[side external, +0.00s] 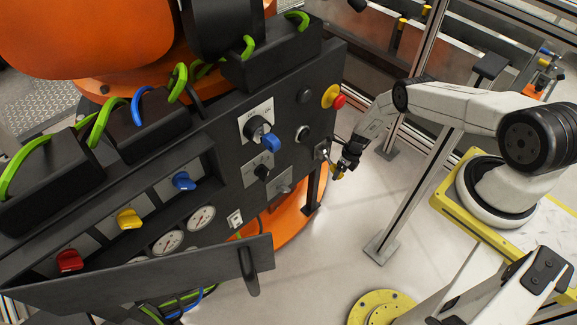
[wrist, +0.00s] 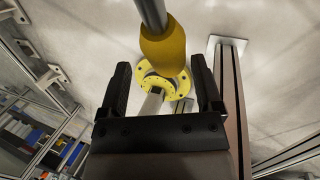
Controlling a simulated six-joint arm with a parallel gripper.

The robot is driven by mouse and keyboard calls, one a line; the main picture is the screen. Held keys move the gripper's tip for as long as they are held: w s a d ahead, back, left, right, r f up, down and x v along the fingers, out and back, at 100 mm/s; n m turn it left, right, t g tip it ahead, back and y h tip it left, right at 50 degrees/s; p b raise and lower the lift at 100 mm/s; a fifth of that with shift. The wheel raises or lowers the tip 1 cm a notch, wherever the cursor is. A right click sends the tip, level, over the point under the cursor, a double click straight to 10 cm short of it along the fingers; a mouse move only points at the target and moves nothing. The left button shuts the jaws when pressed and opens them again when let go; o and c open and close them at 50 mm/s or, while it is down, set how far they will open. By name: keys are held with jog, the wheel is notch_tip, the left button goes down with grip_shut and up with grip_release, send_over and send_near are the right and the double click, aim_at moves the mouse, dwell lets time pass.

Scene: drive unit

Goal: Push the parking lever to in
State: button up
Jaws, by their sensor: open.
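The lever that I take for the parking lever has a grey rod and a yellow grip (side external: 338,174). It sticks out from a small plate at the right end of the dark panel and points down to the right in the side view. In the wrist view, the yellow grip (wrist: 163,48) hangs from the top edge, in line with the gap between my fingers. My gripper (side external: 346,164) is open and close to the grip; its black fingers (wrist: 160,68) stand on either side of it in the picture. I cannot tell whether they touch it.
The dark panel (side external: 222,190) also carries a blue knob (side external: 271,142), black knobs and a red emergency button (side external: 338,102) above the lever. A grey frame post (side external: 412,196) stands to the right. The floor (side external: 340,240) below the lever is clear.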

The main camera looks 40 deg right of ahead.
jog(key=shift+r, duration=0.15)
jog(key=v, duration=0.7)
jog(key=shift+r, duration=0.2)
jog(key=shift+d, duration=0.15)
dwell(0.5)
